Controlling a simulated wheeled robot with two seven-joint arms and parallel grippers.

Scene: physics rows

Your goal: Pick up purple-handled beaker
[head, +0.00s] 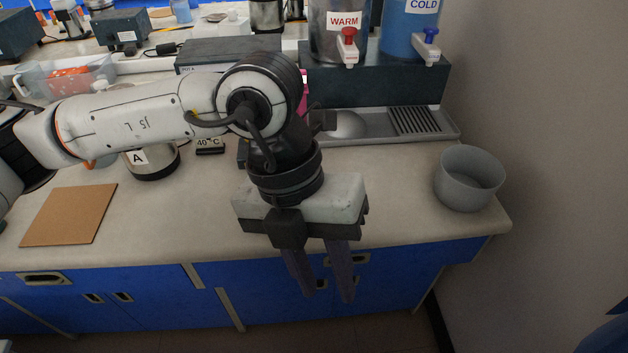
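My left gripper (328,296) hangs in front of the counter's front edge, fingers pointing down. Its two dark fingers are apart with nothing between them. I cannot make out a purple-handled beaker for certain. A small magenta patch (304,88) shows behind my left arm, at the back of the counter, and the arm hides the rest of it. A metal vessel labelled A (153,161) stands on the counter behind my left forearm, which partly covers it. My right gripper is not in view.
A grey bowl (468,180) stands at the counter's right end. WARM (336,45) and COLD (406,38) dispensers stand on a dark block behind a metal drip tray (372,127). A brown board (68,216) lies at left. A 40 °C display (209,145) sits mid-counter. Bare counter lies beside the bowl.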

